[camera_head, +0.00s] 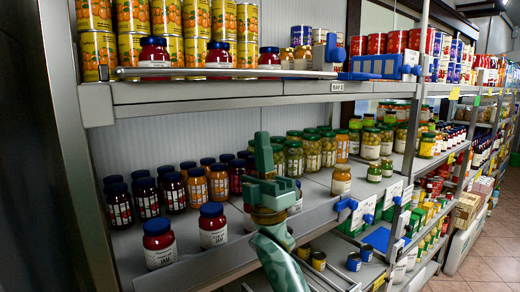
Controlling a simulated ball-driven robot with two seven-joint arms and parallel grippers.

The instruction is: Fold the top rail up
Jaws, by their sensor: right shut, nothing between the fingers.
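The top rail (225,73) is a thin grey bar. It runs along the front of the upper shelf, low in front of the cans and jars, and its right end meets a blue bracket (331,52). My right gripper (263,140) is green, shut and empty. It points upward in front of the middle shelf, below the rail and clear of it. My right arm comes in from the bottom and hides part of the middle shelf's front edge. My left gripper is not in view.
The upper shelf (200,96) holds yellow cans and dark jars behind the rail. The middle shelf holds red jam jars (159,243) at left and green jars (312,152) behind my gripper. Blue clips and price tags (363,212) stick out at right. The tiled aisle (495,250) is open.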

